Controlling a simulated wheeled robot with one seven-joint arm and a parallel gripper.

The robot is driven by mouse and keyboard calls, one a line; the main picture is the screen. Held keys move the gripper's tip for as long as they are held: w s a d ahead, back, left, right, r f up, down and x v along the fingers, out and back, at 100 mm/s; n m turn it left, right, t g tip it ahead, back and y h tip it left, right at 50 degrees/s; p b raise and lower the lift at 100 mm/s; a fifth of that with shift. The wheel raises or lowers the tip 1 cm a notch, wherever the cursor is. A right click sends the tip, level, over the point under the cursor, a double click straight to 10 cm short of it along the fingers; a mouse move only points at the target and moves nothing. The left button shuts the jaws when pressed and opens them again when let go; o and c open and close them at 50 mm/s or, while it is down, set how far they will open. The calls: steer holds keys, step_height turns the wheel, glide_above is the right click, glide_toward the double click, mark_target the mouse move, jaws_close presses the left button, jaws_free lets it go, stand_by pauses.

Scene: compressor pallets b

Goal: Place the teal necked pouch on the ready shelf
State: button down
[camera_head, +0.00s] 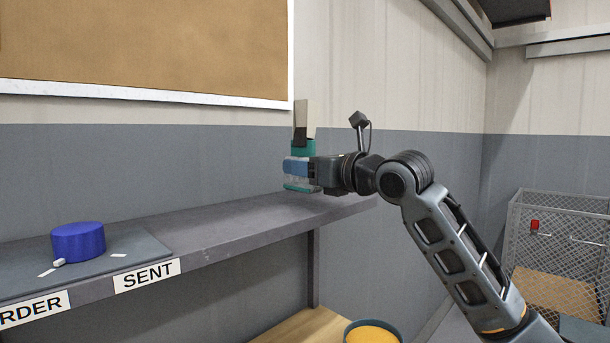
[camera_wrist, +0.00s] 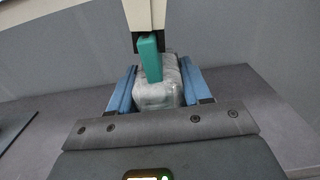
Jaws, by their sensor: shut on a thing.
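My gripper (camera_head: 298,168) is at the right end of a long grey shelf (camera_head: 235,227), its blue fingers shut on the pouch. The pouch has a teal upper part (camera_head: 303,148), a greyish, clear-looking middle and a teal lower edge (camera_head: 298,187). It looks upright, at or just above the shelf top; I cannot tell if it touches. In the wrist view, the grey body (camera_wrist: 158,88) sits between the fingers, with the teal part (camera_wrist: 151,58) beyond it. A black and pale piece rises above the teal; I cannot tell what it belongs to. No label reading ready is visible.
A blue round tub (camera_head: 78,242) and small white pieces are on a dark mat on the shelf's left. Labels on the front edge read SENT (camera_head: 147,275) and, cut off, RDER. A wire cage (camera_head: 560,235) stands right. The shelf between tub and gripper is clear.

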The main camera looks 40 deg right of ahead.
steer(key=shift+f, duration=1.1)
steer(key=shift+c, duration=2.4)
jaws_free()
steer(key=shift+s, duration=0.1)
steer(key=s+b, duration=0.3)
steer(key=s, duration=0.9)
steer(key=shift+d, duration=0.2)
steer(key=shift+w, duration=0.1)
